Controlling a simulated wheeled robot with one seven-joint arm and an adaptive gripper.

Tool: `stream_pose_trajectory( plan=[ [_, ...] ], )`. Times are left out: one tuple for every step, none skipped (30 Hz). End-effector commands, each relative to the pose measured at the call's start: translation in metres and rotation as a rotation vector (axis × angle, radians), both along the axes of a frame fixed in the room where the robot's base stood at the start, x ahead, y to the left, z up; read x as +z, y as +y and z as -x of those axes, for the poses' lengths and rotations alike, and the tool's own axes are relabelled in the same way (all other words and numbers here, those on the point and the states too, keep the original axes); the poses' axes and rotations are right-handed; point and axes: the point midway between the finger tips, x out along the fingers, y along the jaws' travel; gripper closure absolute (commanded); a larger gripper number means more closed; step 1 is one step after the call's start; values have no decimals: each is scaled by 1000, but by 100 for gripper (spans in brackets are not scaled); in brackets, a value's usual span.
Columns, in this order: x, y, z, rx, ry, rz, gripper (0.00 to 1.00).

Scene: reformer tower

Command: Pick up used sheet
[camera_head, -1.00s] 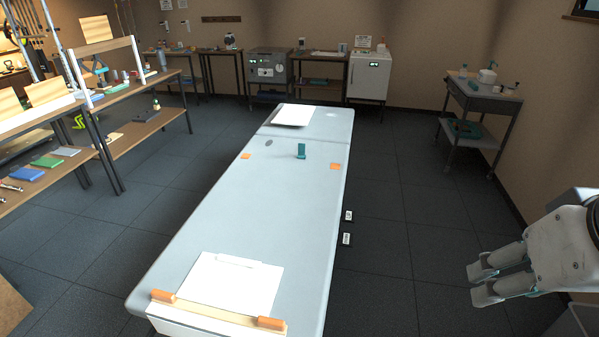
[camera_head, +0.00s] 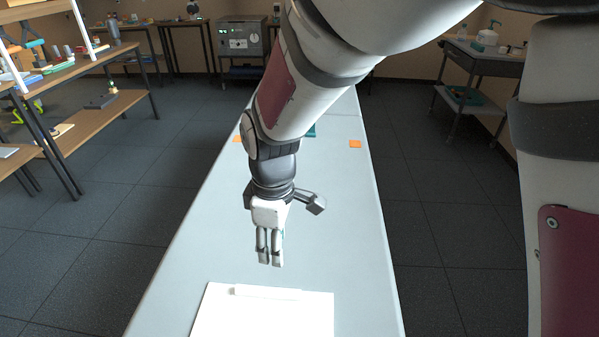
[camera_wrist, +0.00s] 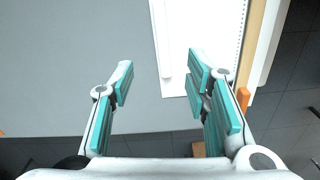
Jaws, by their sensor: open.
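A white sheet (camera_head: 262,317) lies flat on the near part of the long pale table (camera_head: 190,240). A thin white strip or roll (camera_head: 266,292) lies along its far edge. My gripper (camera_head: 270,262) points down above the table, just beyond that edge, and is empty. In the wrist view my gripper (camera_wrist: 162,80) has its teal-padded fingers spread apart. The sheet (camera_wrist: 215,25) fills the upper right there, with the strip (camera_wrist: 161,40) along its left edge, ahead of and between the fingers. I cannot tell how high the fingers are above the table.
A wooden bar (camera_wrist: 254,50) with an orange end (camera_wrist: 243,98) borders the sheet in the wrist view. Small orange squares (camera_head: 355,144) lie farther along the table. Shelves (camera_head: 120,108) stand left and a cart (camera_head: 470,100) right. My arm hides the table's far middle.

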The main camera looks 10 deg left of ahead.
Motion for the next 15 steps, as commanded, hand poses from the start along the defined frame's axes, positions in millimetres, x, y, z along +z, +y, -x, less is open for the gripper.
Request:
stream_pose_trajectory(
  plan=[
    [-19, 10, 1, 44, 4, 14, 57],
    [-25, 14, 2, 65, 6, 19, 57],
    [-31, 18, 2, 86, 6, 24, 57],
    [-35, 21, 3, 99, 7, 27, 57],
    [-39, 23, 3, 110, 7, 30, 57],
    [-43, 24, 4, 118, 7, 32, 57],
    [-46, 25, 4, 121, 8, 33, 57],
    [-50, 26, 4, 123, 8, 34, 57],
    [-56, 26, 4, 124, 9, 35, 57],
    [-61, 25, 4, 125, 9, 35, 57],
    [-66, 25, 4, 125, 9, 35, 57],
    [-74, 25, 4, 124, 9, 36, 57],
    [-80, 25, 4, 123, 10, 36, 57],
    [-86, 25, 4, 124, 10, 35, 57],
    [-94, 25, 4, 125, 10, 36, 57]
  ],
)
